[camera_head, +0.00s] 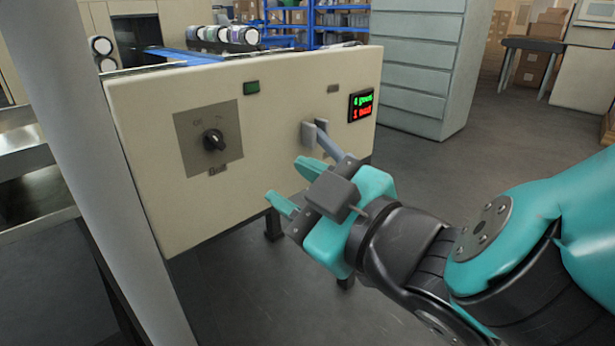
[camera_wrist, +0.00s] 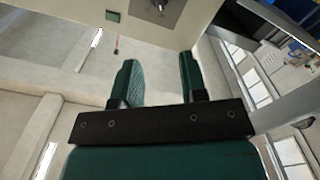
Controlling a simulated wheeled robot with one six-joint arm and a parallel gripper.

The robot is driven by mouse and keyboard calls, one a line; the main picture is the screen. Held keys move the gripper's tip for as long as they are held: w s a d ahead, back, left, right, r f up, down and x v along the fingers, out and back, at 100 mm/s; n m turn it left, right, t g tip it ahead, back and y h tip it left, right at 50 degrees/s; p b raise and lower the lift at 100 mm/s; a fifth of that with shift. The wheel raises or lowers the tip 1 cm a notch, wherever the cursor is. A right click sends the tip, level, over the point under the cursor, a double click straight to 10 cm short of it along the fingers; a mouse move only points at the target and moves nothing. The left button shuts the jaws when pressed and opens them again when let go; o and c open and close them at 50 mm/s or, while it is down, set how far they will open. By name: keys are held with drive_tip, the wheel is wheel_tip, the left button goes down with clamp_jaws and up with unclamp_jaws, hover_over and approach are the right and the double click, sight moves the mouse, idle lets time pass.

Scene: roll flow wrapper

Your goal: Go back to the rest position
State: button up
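My gripper (camera_head: 292,185) is in front of the beige control panel (camera_head: 265,100), below and to the right of the black rotary knob (camera_head: 214,140). Its two teal fingers are apart with nothing between them. The wrist view also shows the spread fingers (camera_wrist: 160,62) with an empty gap. A grey-blue lever (camera_head: 328,144) sticks out from a bracket on the panel, just above my gripper; its lower end is partly covered by my gripper. I cannot tell whether they touch.
The panel carries a green button (camera_head: 251,87) and a small display with green and red text (camera_head: 361,105). A pale post (camera_head: 115,170) stands at the left. A grey-green drawer cabinet (camera_head: 420,65) stands behind. Open floor (camera_head: 470,150) lies to the right of the panel.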

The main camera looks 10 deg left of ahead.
drive_tip(key=w+d+f+m+g+h+p, duration=0.1)
drive_tip(key=w+d+f+m+h, duration=0.1)
drive_tip(key=d+m+h, duration=0.25)
drive_tip(key=w+d+f+m+g+h+p, duration=0.1)
drive_tip(key=w+d+f+m+h, duration=0.15)
drive_tip(key=d, duration=0.35)
drive_tip(key=s+d+r+m+g+h+p, duration=0.1)
drive_tip(key=s+d+g, duration=0.4)
drive_tip(key=s, duration=0.2)
drive_tip(key=s+d+r+m+g+h, duration=0.1)
drive_tip(key=s+d+g+h, duration=0.1)
drive_tip(key=s+d+g, duration=0.4)
wheel_tip(320, 180, up, 38)
drive_tip(key=a+t+p, duration=0.1)
drive_tip(key=a+p, duration=0.1)
drive_tip(key=p, duration=3.6)
drive_tip(key=shift+s+f, duration=0.25)
drive_tip(key=shift+s, duration=0.15)
drive_tip(key=shift+o, duration=0.3)
